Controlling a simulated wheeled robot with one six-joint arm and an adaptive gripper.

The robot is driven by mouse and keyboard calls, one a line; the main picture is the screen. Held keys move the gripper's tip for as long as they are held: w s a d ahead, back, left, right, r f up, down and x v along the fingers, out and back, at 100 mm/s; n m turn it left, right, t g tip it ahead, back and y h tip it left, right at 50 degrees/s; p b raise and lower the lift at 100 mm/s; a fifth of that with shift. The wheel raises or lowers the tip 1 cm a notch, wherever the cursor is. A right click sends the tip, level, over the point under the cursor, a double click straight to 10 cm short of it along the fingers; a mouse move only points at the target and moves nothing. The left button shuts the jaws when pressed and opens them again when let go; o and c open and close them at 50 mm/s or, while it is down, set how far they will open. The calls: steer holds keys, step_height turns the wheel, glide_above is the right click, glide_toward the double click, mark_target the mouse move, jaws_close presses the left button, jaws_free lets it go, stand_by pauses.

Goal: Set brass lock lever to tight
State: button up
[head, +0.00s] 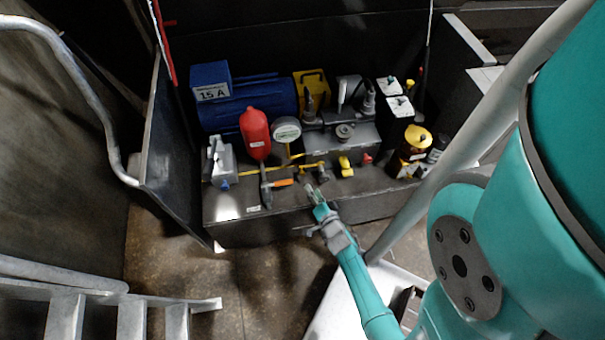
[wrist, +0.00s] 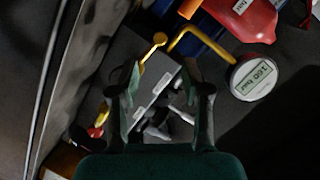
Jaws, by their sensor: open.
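A thin yellow, brass-coloured lever with a round knob (wrist: 158,40) shows in the wrist view, just beyond my left fingertip. It looks like the lock lever, but I cannot read any tight mark. In the head view a small brass-yellow piece (head: 311,166) by a dark fitting may be the same lever. My gripper (head: 314,190) is at the front edge of the dark bench, a little in front of that piece. In the wrist view my gripper (wrist: 161,78) has its fingers spread apart, with nothing held between them.
A gauge (head: 287,130) marked 160 bar in the wrist view (wrist: 253,77) and a red bottle (head: 255,132) stand close by. A bent yellow bar (wrist: 196,40) is right of the lever. A yellow valve handle (head: 345,166) is to the right. A grey railing (head: 440,185) crosses in front.

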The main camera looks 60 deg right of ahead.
mark_target(303, 175)
steer(key=x, duration=1)
steer(key=shift+w+d, duration=0.1)
steer(key=shift+w, duration=0.15)
jaws_close()
